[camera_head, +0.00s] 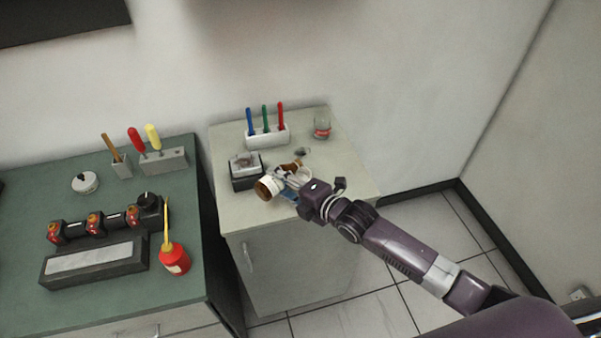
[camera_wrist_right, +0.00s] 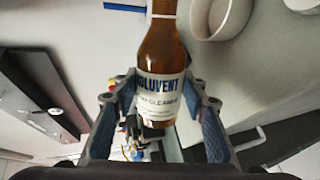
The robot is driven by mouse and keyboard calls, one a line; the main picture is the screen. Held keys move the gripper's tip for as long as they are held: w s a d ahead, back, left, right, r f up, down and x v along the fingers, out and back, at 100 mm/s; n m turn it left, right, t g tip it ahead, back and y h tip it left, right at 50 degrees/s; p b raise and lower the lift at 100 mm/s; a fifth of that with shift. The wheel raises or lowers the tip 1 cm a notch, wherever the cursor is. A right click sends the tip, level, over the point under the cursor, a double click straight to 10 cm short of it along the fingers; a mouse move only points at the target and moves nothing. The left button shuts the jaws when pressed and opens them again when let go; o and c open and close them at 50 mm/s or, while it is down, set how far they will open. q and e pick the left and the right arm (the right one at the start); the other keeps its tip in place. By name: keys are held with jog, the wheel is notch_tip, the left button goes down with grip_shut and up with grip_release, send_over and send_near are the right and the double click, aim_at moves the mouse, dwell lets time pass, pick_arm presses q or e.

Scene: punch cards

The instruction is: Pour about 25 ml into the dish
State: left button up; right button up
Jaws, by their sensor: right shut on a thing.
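My right gripper (camera_head: 286,180) is shut on an amber glass bottle with a white label, above the right-hand cabinet top. In the right wrist view the gripper (camera_wrist_right: 158,115) has one finger on each side of the bottle (camera_wrist_right: 161,50), whose label reads in part "SOLUVENT" and "CLEANER". In the head view the bottle (camera_head: 265,189) looks tipped over, and the gripper covers part of it. A white round dish (camera_wrist_right: 219,18) shows beyond the bottle in the wrist view. In the head view it is mostly hidden. I cannot see liquid in the dish. My left gripper is not in view.
A white holder (camera_head: 267,137) with blue, green and red tools stands at the back. A glass (camera_head: 322,127) with red near its base stands to its right. A dark box (camera_head: 245,175) is left of the bottle. A green bench (camera_head: 110,215) with tools lies further left.

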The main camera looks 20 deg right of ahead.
jog(key=shift+s+a+r, duration=0.1)
jog(key=shift+a, duration=0.15)
jog(key=shift+s+a+f, duration=0.15)
jog(key=shift+s+f, duration=0.05)
jog(key=shift+s+a+r, duration=0.1)
jog(key=shift+a+r, duration=0.05)
jog(key=shift+r, duration=0.05)
jog(key=shift+s+a, duration=0.15)
jog(key=shift+a, duration=0.1)
dwell(0.6)
jog(key=shift+r, duration=0.1)
dwell(0.4)
